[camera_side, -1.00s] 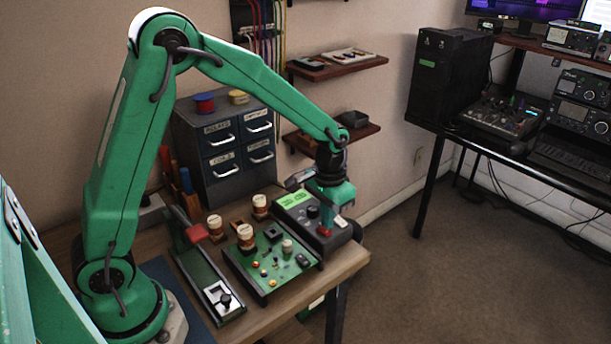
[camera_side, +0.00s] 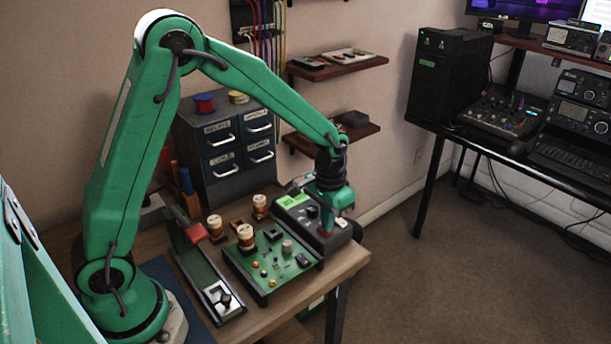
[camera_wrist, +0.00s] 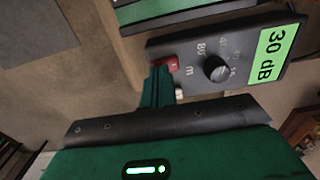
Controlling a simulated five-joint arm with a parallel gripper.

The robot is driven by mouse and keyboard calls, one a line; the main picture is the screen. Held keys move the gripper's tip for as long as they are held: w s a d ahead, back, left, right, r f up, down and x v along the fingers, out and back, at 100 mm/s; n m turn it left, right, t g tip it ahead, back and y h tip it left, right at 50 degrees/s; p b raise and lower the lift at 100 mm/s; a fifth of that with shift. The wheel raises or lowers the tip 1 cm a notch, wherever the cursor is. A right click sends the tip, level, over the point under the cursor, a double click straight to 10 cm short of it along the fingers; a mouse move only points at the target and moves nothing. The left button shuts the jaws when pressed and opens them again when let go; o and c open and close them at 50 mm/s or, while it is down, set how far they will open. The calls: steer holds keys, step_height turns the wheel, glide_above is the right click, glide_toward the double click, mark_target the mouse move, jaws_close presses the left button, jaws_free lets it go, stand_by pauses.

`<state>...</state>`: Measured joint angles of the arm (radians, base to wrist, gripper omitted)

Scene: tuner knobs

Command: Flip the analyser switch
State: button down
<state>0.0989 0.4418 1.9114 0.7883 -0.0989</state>
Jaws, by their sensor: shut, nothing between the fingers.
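The analyser (camera_side: 346,235) is a dark box at the table's right end in the side view. In the wrist view its panel (camera_wrist: 190,84) carries a green display (camera_wrist: 269,52) reading "30 dB", a black round knob (camera_wrist: 216,68) and a red switch (camera_wrist: 173,64). My gripper (camera_wrist: 160,72) is shut and empty, with its fingertips right beside the red switch; I cannot tell whether they touch it. In the side view my gripper (camera_side: 327,226) points down at the front of the analyser, and the switch is mostly hidden behind it.
A green circuit board (camera_side: 262,256) with coils and small parts lies left of the analyser. A slide-like device (camera_side: 210,280) with a red block stands further left. Grey drawers (camera_side: 232,150) are behind. A small pale part (camera_wrist: 180,93) sits near my fingers.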

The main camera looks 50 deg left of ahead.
steer(key=shift+f, duration=0.35)
stand_by(0.3)
steer(key=shift+r, duration=0.15)
steer(key=shift+r, duration=3.4)
steer(key=s+a+r+t, duration=0.2)
steer(key=s+r, duration=0.4)
steer(key=s, duration=0.4)
steer(key=s+a+r+t, duration=0.2)
steer(key=s+r, duration=0.4)
steer(key=s, duration=0.4)
steer(key=shift+s+a+t, duration=0.15)
steer(key=shift+s+t, duration=0.2)
steer(key=shift+t, duration=0.45)
